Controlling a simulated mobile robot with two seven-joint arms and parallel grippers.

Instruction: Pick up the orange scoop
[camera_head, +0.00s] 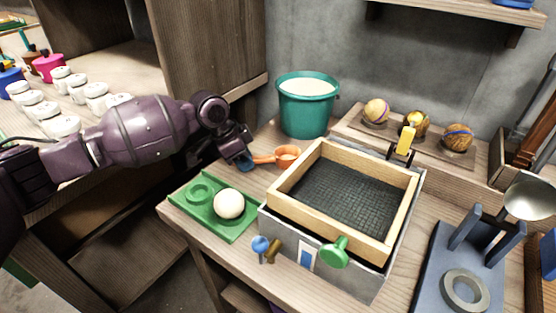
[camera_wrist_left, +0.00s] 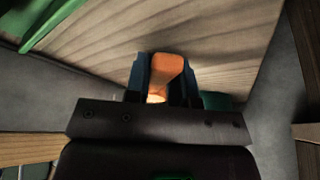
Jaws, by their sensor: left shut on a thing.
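The orange scoop (camera_head: 286,155) is at the table, in front of the teal bucket and left of the wooden frame, its handle pointing left. My left gripper (camera_head: 247,161) is shut on the handle end of the scoop. In the left wrist view the orange scoop (camera_wrist_left: 167,76) shows between the two dark blue fingers of the left gripper (camera_wrist_left: 166,82). I cannot tell whether the scoop touches the tabletop. My right gripper is not in view.
A teal bucket (camera_head: 307,106) stands just behind the scoop. A wooden frame (camera_head: 283,190) on a grey box is to its right. A green tray (camera_head: 189,211) with a cream ball (camera_head: 229,203) lies in front. Several white jars (camera_head: 61,125) stand at the left.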

